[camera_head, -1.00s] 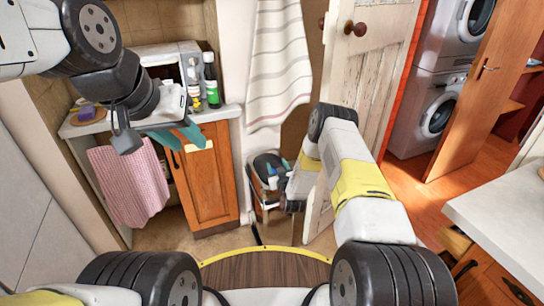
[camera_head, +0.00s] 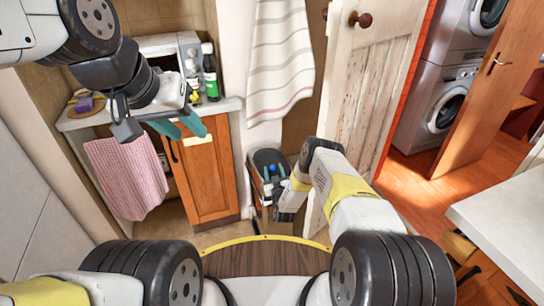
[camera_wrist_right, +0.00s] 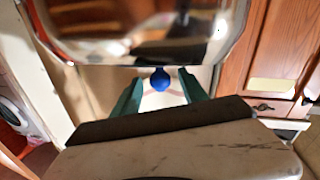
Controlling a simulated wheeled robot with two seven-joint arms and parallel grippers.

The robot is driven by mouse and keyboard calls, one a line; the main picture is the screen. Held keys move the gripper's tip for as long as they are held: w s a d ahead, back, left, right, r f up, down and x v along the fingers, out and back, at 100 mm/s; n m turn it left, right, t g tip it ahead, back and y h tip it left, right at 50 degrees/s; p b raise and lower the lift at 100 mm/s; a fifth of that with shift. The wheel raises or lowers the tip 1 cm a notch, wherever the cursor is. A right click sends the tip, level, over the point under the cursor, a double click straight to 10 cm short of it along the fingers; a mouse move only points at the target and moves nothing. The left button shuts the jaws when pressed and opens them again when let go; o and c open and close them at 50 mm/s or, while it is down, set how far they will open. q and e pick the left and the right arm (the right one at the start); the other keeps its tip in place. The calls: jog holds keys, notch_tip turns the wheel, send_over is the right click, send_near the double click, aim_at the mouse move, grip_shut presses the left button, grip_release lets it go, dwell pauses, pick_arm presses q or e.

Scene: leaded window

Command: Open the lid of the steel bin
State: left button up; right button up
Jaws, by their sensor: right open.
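The steel bin (camera_head: 267,157) stands low on the floor by the wall, with a dark, shiny top and a blue knob (camera_head: 273,169). In the right wrist view its polished steel surface (camera_wrist_right: 130,22) fills the top, and the blue knob (camera_wrist_right: 160,79) appears between my teal fingertips. My right gripper (camera_head: 276,179) is open beside the bin; its fingers also show in the wrist view (camera_wrist_right: 158,95). I cannot tell whether they touch the knob. The lid looks shut. My left gripper (camera_head: 180,128) is open and empty in front of the counter.
A counter (camera_head: 226,105) with bottles (camera_head: 210,75) and a pink towel (camera_head: 127,175) is at left. A striped towel (camera_head: 280,60) hangs above the bin. An open white door (camera_head: 365,90) stands right of the bin. A white worktop (camera_head: 500,215) is at the right edge.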

jog(key=shift+w, duration=0.1)
grip_shut()
dwell(1.4)
